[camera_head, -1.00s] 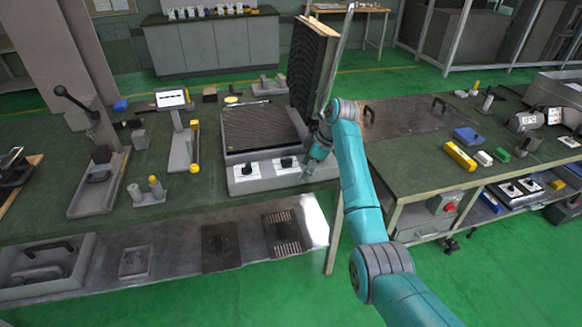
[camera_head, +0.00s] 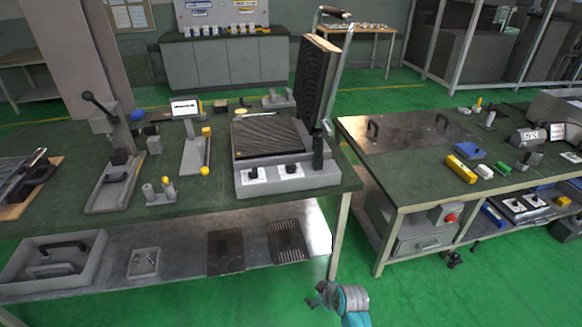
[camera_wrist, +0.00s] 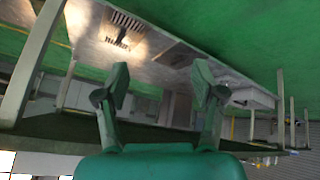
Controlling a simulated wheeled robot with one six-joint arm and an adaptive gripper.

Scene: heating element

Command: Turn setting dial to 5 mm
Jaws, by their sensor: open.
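The heating press (camera_head: 265,135) stands on the green-topped bench with its ribbed upper plate (camera_head: 315,82) raised. Two dark dials, a left one (camera_head: 252,174) and a right one (camera_head: 290,171), sit on white plates on its grey front panel. Their markings are too small to read, and I cannot tell which one is the setting dial. My gripper (camera_head: 322,296) is low in front of the bench, well below and apart from the dials. In the wrist view my gripper (camera_wrist: 160,88) is open, with nothing between its fingers.
The bench's lower shelf (camera_head: 185,262) holds a tray (camera_head: 55,258) and flat plates. A second bench (camera_head: 400,175) stands to the right, with colored blocks and a red button (camera_head: 451,217). Green floor (camera_head: 430,295) is free in front.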

